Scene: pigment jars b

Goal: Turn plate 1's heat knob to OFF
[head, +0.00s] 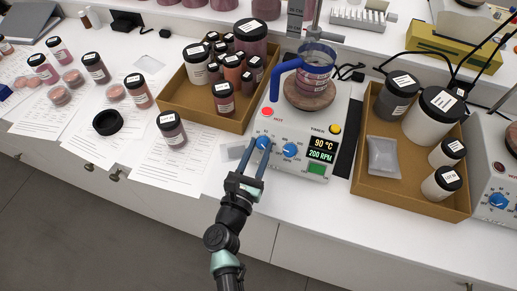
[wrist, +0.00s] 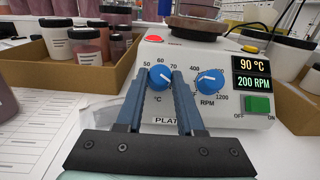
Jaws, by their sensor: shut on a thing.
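Plate 1 is the white hotplate (head: 247,165) in the middle of the head view; its name is partly hidden in the wrist view. Its heat knob (wrist: 160,77) is the left blue knob, marked °C, with 50, 60 and 70 visible above it. My gripper (head: 258,151) reaches it from the front, one finger on each side, and is shut on it. The fingers hide part of the knob's scale, and I cannot read its pointer surely. The display (wrist: 252,74) reads 90 °C and 200 RPM.
The blue RPM knob (wrist: 208,79) is close to my right finger. A green switch (wrist: 257,104) marked OFF and ON lies further right. A beaker (head: 317,70) stands on the plate. Cardboard trays of jars flank it on the left (head: 183,113) and right (head: 405,200).

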